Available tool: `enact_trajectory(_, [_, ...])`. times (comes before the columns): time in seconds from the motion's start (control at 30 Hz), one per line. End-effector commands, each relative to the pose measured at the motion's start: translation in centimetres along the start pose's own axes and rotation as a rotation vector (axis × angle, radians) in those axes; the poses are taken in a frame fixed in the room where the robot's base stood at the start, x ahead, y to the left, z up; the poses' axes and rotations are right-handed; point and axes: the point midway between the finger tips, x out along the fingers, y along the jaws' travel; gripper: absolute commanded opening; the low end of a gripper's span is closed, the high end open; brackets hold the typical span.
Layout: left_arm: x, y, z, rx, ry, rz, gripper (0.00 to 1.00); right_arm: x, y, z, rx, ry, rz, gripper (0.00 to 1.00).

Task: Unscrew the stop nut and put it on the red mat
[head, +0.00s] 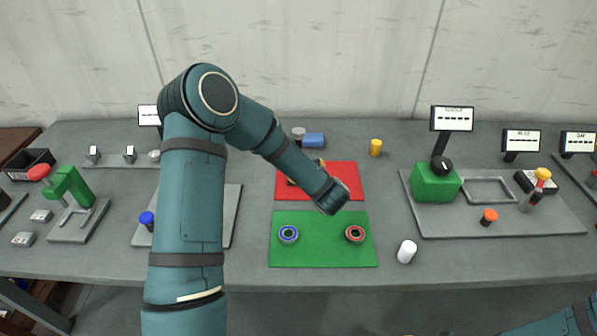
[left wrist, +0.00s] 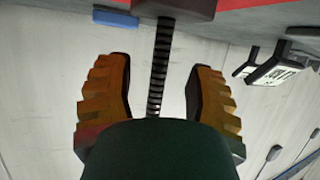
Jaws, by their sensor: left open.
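My left gripper (left wrist: 157,62) is open in the left wrist view, its two yellow-and-black ribbed fingers standing apart on either side of a dark threaded rod (left wrist: 162,55). The rod meets a dark block (left wrist: 187,8) at the top of that view. A dark green shape hides the lower part of the rod. I cannot make out the stop nut. The red mat (head: 345,172) lies at the middle of the bench, partly under my left forearm; it shows as a red strip in the left wrist view (left wrist: 262,3). In the head view the wrist hides most of the gripper. My right gripper is out of view.
A green mat (head: 320,253) in front holds a blue ring (head: 288,234) and a red ring (head: 355,234). A white cylinder (head: 407,251) stands to its right. A blue block (head: 313,140) and a yellow cylinder (head: 376,147) are behind. A green-block fixture (head: 436,184) stands right.

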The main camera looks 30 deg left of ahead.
Motion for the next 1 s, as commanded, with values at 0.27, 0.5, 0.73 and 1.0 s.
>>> enact_trajectory(0.27, [3.8,-0.2,0.5,-0.002,-0.001,-0.004,0.54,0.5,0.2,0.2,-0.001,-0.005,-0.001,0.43])
enact_trajectory(0.5, [5.0,-0.1,0.4,0.000,-0.001,-0.001,0.54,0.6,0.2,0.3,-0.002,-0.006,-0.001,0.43])
enact_trajectory(0.73, [5.0,-0.2,0.3,0.000,-0.001,-0.001,0.32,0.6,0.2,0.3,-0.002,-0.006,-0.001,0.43])
enact_trajectory(1.0, [5.0,-0.2,0.3,0.000,0.000,-0.001,0.00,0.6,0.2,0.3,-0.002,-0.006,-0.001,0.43])
